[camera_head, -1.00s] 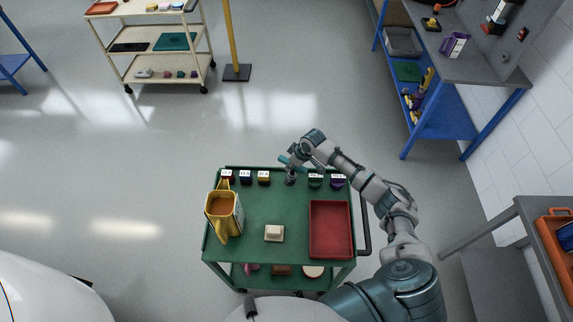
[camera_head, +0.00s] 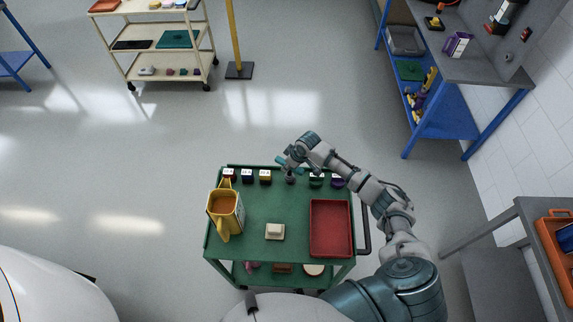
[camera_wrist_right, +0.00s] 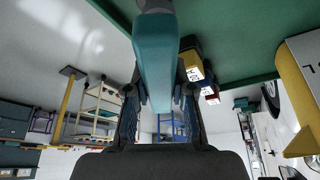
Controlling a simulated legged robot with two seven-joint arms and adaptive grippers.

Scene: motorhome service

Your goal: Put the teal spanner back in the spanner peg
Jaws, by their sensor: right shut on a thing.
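The teal spanner (camera_wrist_right: 155,60) fills the upper middle of the right wrist view, its shaft running between my two fingers. My right gripper (camera_wrist_right: 158,105) is shut on it. In the head view the right gripper (camera_head: 289,166) is at the cart's back edge, with a bit of teal showing beside it. A dark grey upright piece (camera_head: 290,180), seemingly the spanner peg, stands just below the gripper, between the yellow and green labelled blocks. I cannot tell whether the spanner touches it. My left gripper is not in view.

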